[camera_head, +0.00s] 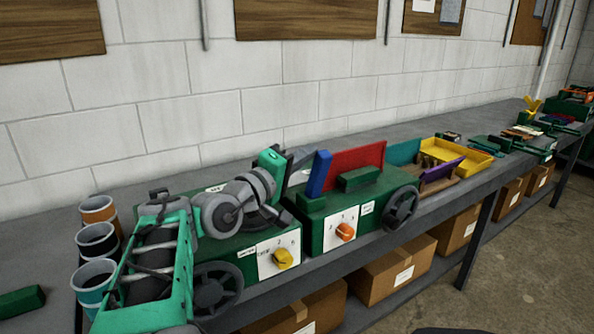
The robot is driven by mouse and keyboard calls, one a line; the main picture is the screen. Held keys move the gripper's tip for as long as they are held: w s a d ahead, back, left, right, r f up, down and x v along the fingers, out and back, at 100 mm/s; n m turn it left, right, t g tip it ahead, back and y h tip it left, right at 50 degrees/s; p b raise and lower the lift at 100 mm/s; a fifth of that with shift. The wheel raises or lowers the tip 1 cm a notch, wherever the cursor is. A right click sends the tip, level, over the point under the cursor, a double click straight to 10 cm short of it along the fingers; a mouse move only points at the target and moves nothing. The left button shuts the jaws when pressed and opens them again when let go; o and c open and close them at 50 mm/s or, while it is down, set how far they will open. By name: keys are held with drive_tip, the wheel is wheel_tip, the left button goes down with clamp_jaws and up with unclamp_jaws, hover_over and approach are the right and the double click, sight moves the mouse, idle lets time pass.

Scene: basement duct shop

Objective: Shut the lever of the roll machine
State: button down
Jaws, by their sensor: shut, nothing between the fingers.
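A green machine (318,226) with an orange knob (345,232) and a dark handwheel (400,208) stands on the bench. A blue lever (320,173) rises from its left end, tilted slightly to the right, beside an upright red panel (355,158). The label is too small to read, so I cannot tell for sure that this is the roll machine. My gripper (300,160) is just left of the blue lever, small and partly hidden by my arm. It is shut and empty. I cannot tell whether it touches the lever.
Another green machine (238,262) with a yellow knob (282,258) stands to the left, partly behind my arm. Several cups (97,240) stand at far left. A yellow tray (470,157) and a purple panel (443,168) lie to the right. Cardboard boxes (392,270) sit below.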

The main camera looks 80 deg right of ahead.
drive_tip(key=shift+s+a+f+m+g+b, duration=0.4)
drive_tip(key=shift+a+m+b, duration=0.35)
drive_tip(key=shift+b, duration=0.55)
drive_tip(key=shift+s, duration=0.2)
drive_tip(key=w+d+r+p, duration=0.2)
drive_tip(key=w+d, duration=0.1)
drive_tip(key=b+v, duration=0.1)
drive_tip(key=v, duration=0.8)
drive_tip(key=shift+a, duration=0.45)
drive_tip(key=shift+f, duration=0.1)
